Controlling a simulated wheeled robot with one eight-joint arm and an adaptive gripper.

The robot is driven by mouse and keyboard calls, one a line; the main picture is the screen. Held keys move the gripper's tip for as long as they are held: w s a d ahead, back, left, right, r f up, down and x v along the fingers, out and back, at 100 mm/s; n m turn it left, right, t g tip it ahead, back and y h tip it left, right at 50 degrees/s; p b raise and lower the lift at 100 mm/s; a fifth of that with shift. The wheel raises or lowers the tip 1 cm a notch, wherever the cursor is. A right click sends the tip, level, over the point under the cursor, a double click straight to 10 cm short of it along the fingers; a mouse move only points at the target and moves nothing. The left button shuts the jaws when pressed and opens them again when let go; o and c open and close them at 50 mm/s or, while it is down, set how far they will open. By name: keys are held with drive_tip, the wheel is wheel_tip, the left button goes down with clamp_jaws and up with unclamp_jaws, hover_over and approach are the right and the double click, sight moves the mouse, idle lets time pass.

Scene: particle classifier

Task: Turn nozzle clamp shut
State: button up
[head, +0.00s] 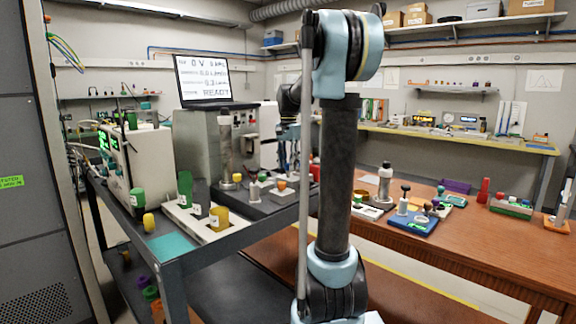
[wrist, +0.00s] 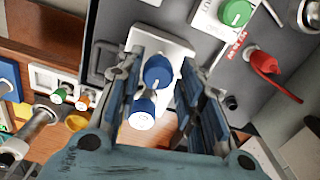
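In the wrist view, my gripper (wrist: 161,70) has its two fingers apart, one on each side of a blue knob-like part (wrist: 157,72). Gaps show between the fingers and the blue part. A second blue cylinder with a white, marked end (wrist: 142,112) sits just below it, nearer my palm. Both are in front of a white plate (wrist: 165,45). No label shows which part is the nozzle clamp, though the blue part between my fingers may belong to it. In the head view my arm hides most of the gripper and this spot.
In the wrist view, a green knob (wrist: 236,13) and a red knob with a lever (wrist: 262,62) are at the upper right. In the head view, a screen (head: 203,80) reads READY, and a brown table (head: 480,240) holds several tools.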

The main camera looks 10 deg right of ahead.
drive_tip(key=shift+s, duration=0.1)
wheel_tip(320, 180, up, 12)
idle(0.7)
drive_tip(key=shift+f, duration=0.1)
drive_tip(key=s+f+n+t, duration=0.2)
drive_tip(key=s+f+n, duration=0.7)
drive_tip(key=s+f, duration=2.3)
drive_tip(key=s, duration=0.3)
drive_tip(key=shift+f, duration=0.15)
drive_tip(key=shift+d, duration=0.1)
